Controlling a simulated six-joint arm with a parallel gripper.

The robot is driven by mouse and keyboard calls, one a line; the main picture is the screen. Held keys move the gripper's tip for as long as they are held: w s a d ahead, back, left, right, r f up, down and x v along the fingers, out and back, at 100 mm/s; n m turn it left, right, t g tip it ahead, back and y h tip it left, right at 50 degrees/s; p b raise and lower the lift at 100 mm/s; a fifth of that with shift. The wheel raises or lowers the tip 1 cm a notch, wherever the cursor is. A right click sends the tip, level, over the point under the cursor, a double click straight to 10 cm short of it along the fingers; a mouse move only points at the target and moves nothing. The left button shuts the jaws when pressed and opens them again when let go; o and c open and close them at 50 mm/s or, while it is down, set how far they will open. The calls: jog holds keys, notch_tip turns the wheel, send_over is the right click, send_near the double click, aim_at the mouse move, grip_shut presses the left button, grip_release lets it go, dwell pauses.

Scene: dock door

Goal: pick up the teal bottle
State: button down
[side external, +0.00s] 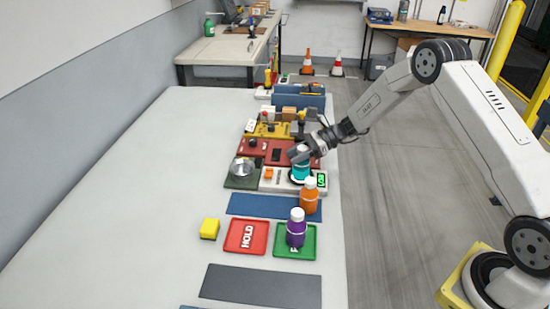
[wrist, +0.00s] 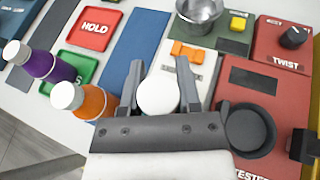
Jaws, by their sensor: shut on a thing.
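The teal bottle (side external: 301,171) with a white cap stands upright at a white device with a small green display, near the table's right side. My gripper (side external: 299,158) reaches it from the right and is shut on it. In the wrist view my gripper (wrist: 160,78) has one finger on each side of the bottle's white cap (wrist: 158,97). The bottle's teal body is hidden there beneath the cap. I cannot tell whether its base touches the device.
An orange bottle (side external: 309,196) stands close by, and a purple bottle (side external: 296,228) stands on the green tray (side external: 309,252). A red HOLD tray (side external: 246,237) and yellow block (side external: 209,229) lie left. Red panels (side external: 279,153) crowd behind. The table's left side is clear.

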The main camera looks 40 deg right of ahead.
jog(key=shift+r, duration=0.75)
jog(key=s+r, duration=1.1)
jog(key=s, duration=0.3)
jog(key=shift+a, duration=0.25)
